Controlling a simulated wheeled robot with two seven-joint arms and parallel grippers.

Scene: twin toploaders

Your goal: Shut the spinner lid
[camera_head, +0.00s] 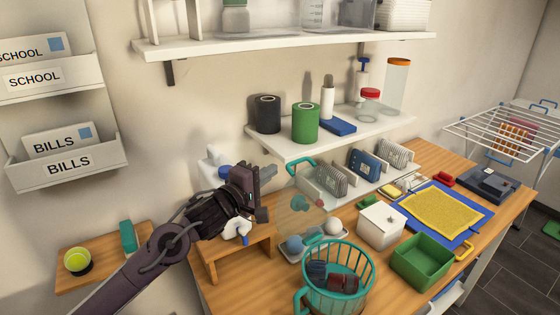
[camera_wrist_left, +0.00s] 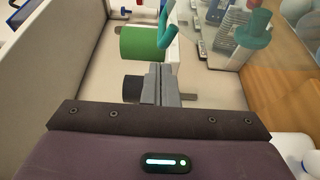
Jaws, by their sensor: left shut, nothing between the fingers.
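The spinner is a teal slatted basket (camera_head: 338,290) with a teal side handle at the front of the wooden worktop. Dark blue and red items lie inside it. A clear panel (camera_head: 290,222) with teal fittings and a teal loop handle (camera_head: 300,165) stands up behind the basket and looks like its raised lid. The loop handle also shows in the left wrist view (camera_wrist_left: 166,35). My left gripper (camera_head: 267,173) is shut and empty, just left of the loop handle. Its fingertips are together in the left wrist view (camera_wrist_left: 160,72). My right gripper is out of view.
A wall shelf (camera_head: 275,148) with black and green rolls stands behind the lid. A small wooden stand (camera_head: 225,252) is under my left arm. A white box (camera_head: 381,227), green bin (camera_head: 425,262) and yellow cloth (camera_head: 440,208) are to the right.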

